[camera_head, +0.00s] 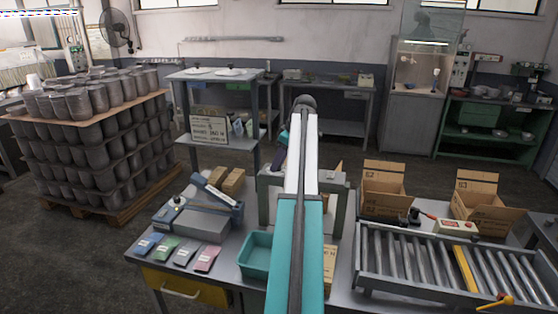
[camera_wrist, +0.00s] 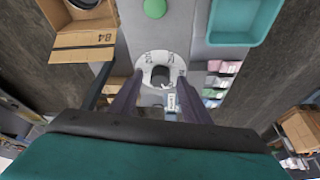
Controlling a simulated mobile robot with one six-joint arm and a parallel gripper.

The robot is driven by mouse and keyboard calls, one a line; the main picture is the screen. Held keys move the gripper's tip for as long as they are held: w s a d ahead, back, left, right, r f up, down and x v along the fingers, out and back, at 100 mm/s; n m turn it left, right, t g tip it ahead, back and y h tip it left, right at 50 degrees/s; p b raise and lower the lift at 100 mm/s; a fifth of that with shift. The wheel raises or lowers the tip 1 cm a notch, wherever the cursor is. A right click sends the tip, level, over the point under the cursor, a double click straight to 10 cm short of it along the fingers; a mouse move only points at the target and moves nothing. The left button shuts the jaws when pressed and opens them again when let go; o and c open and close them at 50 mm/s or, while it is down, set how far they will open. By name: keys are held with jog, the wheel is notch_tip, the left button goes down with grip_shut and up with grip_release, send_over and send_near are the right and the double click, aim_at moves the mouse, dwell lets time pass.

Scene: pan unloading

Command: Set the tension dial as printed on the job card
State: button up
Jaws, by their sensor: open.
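The tension dial (camera_wrist: 142,62) shows in the wrist view as a white ring with dark markings around a dark centre, on a grey surface. The markings are too small to read, so its setting cannot be told. My gripper (camera_wrist: 160,82) is open, its two dark fingers on either side of the dial's centre. Whether they touch it cannot be told. In the head view the dial is hidden behind my arm.
A teal tray (camera_head: 257,251) lies left of my arm, also in the wrist view (camera_wrist: 266,38). A green round button (camera_wrist: 155,8) sits beyond the dial. An open carton (camera_wrist: 80,40) is at upper left. A roller conveyor (camera_head: 365,265) fills the bench's right.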

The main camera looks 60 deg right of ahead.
jog(key=c, duration=1)
jog(key=shift+c, duration=0.2)
